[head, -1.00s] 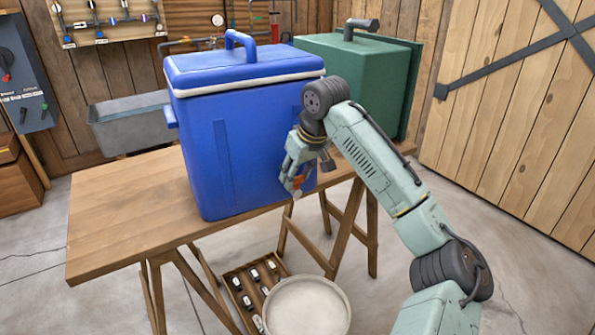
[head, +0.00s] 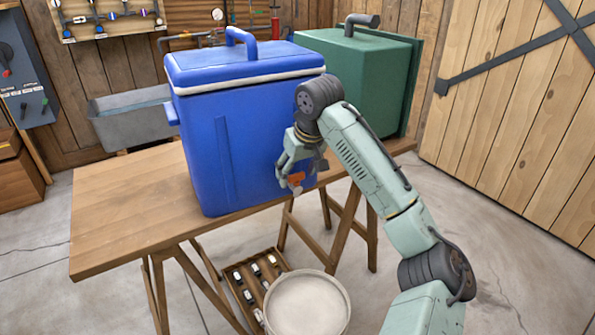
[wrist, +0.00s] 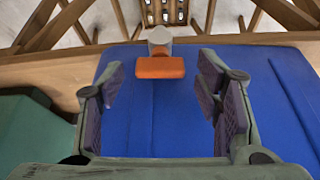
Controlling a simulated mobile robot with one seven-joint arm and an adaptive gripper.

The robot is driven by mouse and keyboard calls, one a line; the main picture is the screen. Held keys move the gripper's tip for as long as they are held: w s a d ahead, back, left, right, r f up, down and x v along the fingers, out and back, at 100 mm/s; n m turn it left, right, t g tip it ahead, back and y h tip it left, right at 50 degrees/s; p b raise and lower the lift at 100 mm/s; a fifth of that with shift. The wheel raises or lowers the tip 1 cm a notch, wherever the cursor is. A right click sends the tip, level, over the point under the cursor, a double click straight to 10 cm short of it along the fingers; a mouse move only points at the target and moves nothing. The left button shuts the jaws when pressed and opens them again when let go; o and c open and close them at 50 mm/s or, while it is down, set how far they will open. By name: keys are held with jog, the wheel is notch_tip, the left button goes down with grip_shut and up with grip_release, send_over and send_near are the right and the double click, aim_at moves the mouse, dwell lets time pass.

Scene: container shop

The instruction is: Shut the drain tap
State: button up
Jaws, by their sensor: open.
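The blue cooler (head: 240,140) stands upright on the wooden table with its lid shut. Its drain tap has an orange handle (head: 296,179) low on the cooler's front right side. In the wrist view the orange handle (wrist: 160,67) lies crosswise on a short grey spout (wrist: 159,40), ahead of and between my fingertips. My gripper (head: 297,170) is open and empty, close to the cooler's face. In the wrist view my gripper's padded fingers (wrist: 162,85) stand apart on both sides of the handle, and I see no contact with it.
A green box (head: 365,85) stands behind the cooler at the right. The wooden table (head: 120,215) is bare at the left. A round pale tub (head: 308,303) and a crate of small items (head: 238,293) are on the floor below.

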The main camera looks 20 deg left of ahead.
jog(key=v, duration=1.2)
